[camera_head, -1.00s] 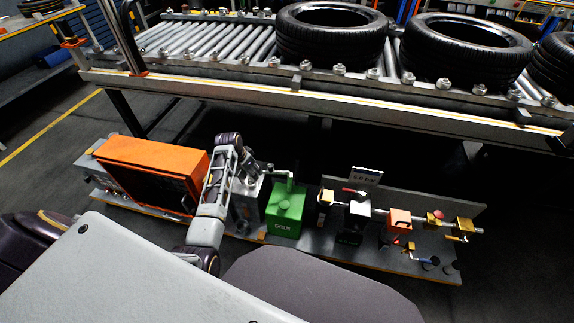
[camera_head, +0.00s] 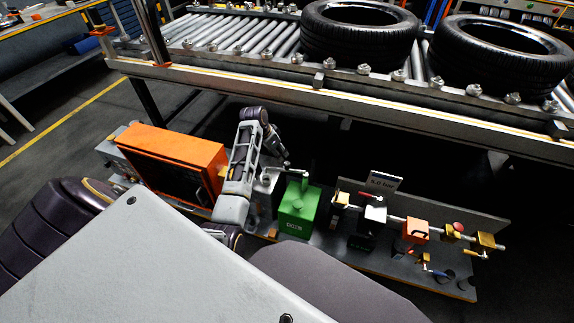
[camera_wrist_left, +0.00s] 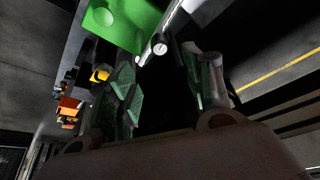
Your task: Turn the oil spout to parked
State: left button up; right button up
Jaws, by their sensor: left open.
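A green box (camera_head: 301,207) with pale lettering stands on the low bench in the head view. In the left wrist view the green box (camera_wrist_left: 122,22) is at the top, and a silver bar with a round end (camera_wrist_left: 159,46), apparently the spout, lies beyond the fingertips. My left gripper (camera_wrist_left: 160,80) is open and empty, its fingers spread to either side below that end. In the head view my left gripper (camera_head: 282,157) is small and dark, beside the spout. I cannot tell whether they touch. My right gripper is not in view.
An orange cabinet (camera_head: 172,150) stands left of my arm. A pipe with valves, including an orange block (camera_head: 415,230), runs right of the green box. The conveyor frame (camera_head: 400,113) with tyres (camera_head: 358,32) crosses above.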

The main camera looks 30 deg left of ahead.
aim_at(286, 163)
pick_arm(q)
jog(key=shift+b+x, duration=0.95)
jog(key=shift+x, duration=3.05)
jog(key=shift+b+x, duration=0.5)
jog(key=shift+x, duration=2.05)
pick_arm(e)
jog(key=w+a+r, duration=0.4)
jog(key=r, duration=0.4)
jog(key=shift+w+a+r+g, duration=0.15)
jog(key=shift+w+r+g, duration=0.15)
pick_arm(q)
jog(key=shift+c, duration=0.3)
grip_shut()
